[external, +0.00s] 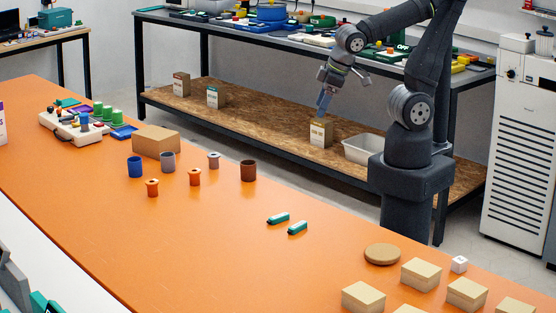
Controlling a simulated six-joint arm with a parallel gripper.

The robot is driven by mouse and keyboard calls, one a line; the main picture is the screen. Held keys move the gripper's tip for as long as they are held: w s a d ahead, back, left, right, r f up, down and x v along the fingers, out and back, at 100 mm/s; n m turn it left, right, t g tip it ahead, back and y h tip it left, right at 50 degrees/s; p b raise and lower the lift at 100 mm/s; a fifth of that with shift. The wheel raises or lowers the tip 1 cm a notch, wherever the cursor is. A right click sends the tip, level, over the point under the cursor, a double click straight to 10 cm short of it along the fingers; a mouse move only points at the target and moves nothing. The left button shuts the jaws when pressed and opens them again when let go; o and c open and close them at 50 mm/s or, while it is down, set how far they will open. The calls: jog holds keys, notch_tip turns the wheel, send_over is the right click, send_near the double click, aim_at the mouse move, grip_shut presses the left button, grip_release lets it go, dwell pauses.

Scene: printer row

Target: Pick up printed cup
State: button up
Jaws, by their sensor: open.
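Three cup-shaped pieces stand upright on the orange table (200,240): a blue cup (135,168), a grey cup (168,163) and a brown cup (248,172). I cannot tell which one is the printed cup. Smaller flanged spools stand among them: two orange spools (152,188) (195,178) and a grey one (214,160). My gripper (330,92) is open, in the air past the far edge of the table, above and to the right of the cups. It touches none of them, and its fingers are small and hard to make out.
A cardboard-coloured box (157,141) stands just behind the blue and grey cups. Two teal pieces (287,222), a round tan disc (382,254) and several tan boxes (421,272) lie to the right. The table's front middle is clear. A shelf bench (260,115) stands behind.

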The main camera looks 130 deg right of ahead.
jog(key=w+d+f+m+g, duration=0.1)
jog(key=w+d+f+m, duration=0.1)
jog(key=w+d+m, duration=0.35)
jog(key=m, duration=0.2)
send_near(246, 168)
jog(key=shift+n+g+h, duration=0.25)
jog(key=shift+g+h, duration=0.15)
jog(key=x, duration=0.4)
jog(key=s+x, duration=0.1)
jog(key=x, duration=0.6)
jog(key=shift+s+d+f, duration=0.15)
jog(key=shift+d+f, duration=0.05)
jog(key=shift+d, duration=0.3)
jog(key=c, duration=1.1)
jog(key=shift+o, duration=0.2)
